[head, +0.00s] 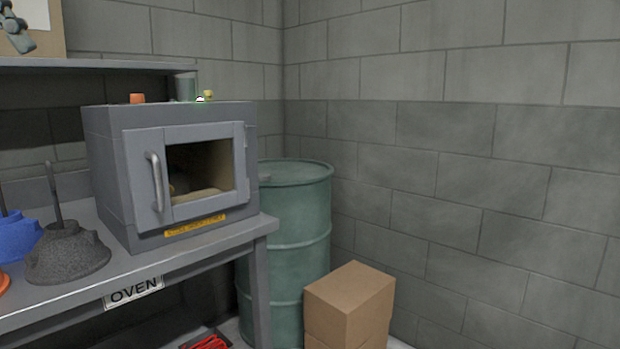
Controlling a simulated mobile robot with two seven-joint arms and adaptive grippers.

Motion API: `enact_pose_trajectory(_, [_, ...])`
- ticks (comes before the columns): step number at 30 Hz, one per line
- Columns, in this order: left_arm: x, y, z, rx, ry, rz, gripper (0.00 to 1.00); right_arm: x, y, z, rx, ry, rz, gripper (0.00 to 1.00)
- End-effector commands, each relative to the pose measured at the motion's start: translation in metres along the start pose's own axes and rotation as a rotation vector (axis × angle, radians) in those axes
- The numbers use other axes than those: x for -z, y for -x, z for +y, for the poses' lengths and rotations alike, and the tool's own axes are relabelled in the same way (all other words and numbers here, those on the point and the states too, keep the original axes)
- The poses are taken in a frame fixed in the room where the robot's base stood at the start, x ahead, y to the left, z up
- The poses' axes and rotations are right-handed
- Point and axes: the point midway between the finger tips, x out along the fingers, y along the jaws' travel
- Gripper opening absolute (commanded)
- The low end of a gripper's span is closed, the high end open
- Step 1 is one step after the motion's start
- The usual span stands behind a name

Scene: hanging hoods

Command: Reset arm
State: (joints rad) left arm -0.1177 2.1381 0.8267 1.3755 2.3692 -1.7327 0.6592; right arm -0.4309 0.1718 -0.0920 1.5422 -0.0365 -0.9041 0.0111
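Neither of my grippers nor my arms can be clearly made out in the head view. A grey oven (180,172) stands on the workbench at the left. Its door is shut, with a window and a vertical handle (155,182) on the door's left side. Something pale inside shows dimly through the window.
The grey workbench (190,262) carries an OVEN label (133,292). A dark grey hood (68,255) and a blue one (17,238) are at its left. A green drum (300,215) and cardboard boxes (349,300) stand right of it, by the block wall.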

Motion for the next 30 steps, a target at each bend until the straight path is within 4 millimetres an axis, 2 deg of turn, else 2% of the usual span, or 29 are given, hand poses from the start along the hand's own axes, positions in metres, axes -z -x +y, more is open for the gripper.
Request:
enact_pose_trajectory(1, [0.002,-0.004,-0.025,-0.070,0.042,-0.011,0.49,-0.001,0.000,-0.001,0.002,-0.001,-0.001,0.00])
enact_pose_trajectory(5, [0.001,-0.020,-0.090,-0.261,0.152,-0.037,0.49,-0.003,0.000,-0.002,0.002,-0.001,-0.004,0.00])
enact_pose_trajectory(6, [-0.001,-0.028,-0.111,-0.325,0.188,-0.046,0.49,-0.003,0.000,-0.002,0.002,-0.001,-0.005,0.00])
enact_pose_trajectory(8, [-0.005,-0.042,-0.140,-0.419,0.241,-0.059,0.49,-0.004,0.000,-0.002,0.002,0.000,-0.006,0.00])
enact_pose_trajectory(12, [-0.021,-0.086,-0.201,-0.640,0.367,-0.089,0.49,-0.006,-0.001,-0.001,0.001,0.001,-0.009,0.00])
enact_pose_trajectory(15, [-0.038,-0.124,-0.237,-0.797,0.456,-0.110,0.49,-0.007,-0.001,0.001,-0.002,0.003,-0.011,0.00])
enact_pose_trajectory(18, [-0.056,-0.160,-0.261,-0.934,0.534,-0.129,0.49,-0.008,-0.001,0.003,-0.005,0.006,-0.012,0.00])
enact_pose_trajectory(21, [-0.071,-0.191,-0.275,-1.040,0.594,-0.143,0.49,-0.008,-0.001,0.005,-0.007,0.008,-0.012,0.00])
enact_pose_trajectory(30, [-0.109,-0.261,-0.292,-1.274,0.729,-0.175,0.49,-0.008,-0.001,0.006,-0.009,0.009,-0.013,0.00])
